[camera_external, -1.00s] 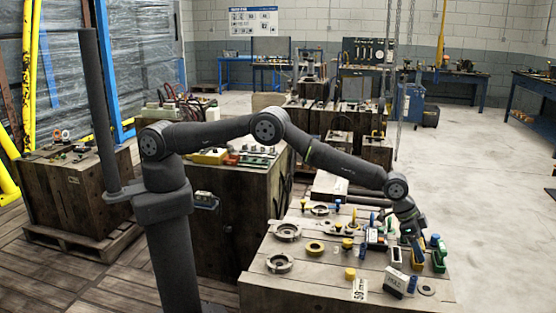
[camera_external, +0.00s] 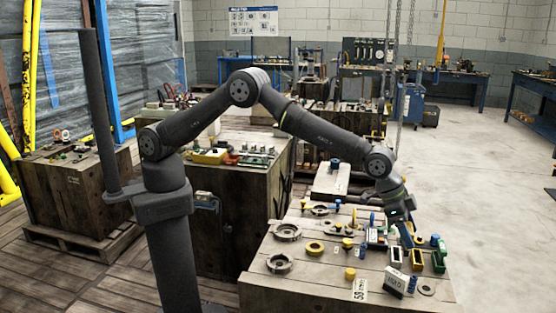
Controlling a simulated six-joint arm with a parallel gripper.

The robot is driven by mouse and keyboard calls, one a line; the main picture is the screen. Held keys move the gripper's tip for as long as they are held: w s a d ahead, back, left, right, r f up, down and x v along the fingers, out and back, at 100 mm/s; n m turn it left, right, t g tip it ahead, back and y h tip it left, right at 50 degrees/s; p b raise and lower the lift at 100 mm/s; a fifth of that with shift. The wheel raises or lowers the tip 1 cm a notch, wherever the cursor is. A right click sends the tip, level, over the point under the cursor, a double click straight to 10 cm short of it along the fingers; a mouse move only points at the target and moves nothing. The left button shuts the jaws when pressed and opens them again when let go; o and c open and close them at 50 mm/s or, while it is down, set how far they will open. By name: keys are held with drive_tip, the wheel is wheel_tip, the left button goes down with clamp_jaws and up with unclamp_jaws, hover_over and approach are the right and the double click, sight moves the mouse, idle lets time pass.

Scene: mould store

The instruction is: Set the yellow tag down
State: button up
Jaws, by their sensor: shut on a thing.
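My gripper (camera_external: 404,234) is above the right part of the wooden crate top (camera_external: 315,281). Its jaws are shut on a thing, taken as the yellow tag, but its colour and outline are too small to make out. A narrow blue-grey piece shows at the jaws. A yellow-edged box (camera_external: 417,262) stands just below and to the right of the gripper. I cannot tell whether the held thing touches it.
A pale-topped box (camera_external: 396,257) and a green one (camera_external: 438,262) flank the yellow-edged box. Round metal rings (camera_external: 279,263) and a yellow ring (camera_external: 314,248) lie left. Bare wood shows at the front left.

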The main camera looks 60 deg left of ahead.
drive_tip(key=shift+s+d+r, duration=0.1)
drive_tip(key=shift+s+r, duration=0.15)
drive_tip(key=shift+s, duration=0.15)
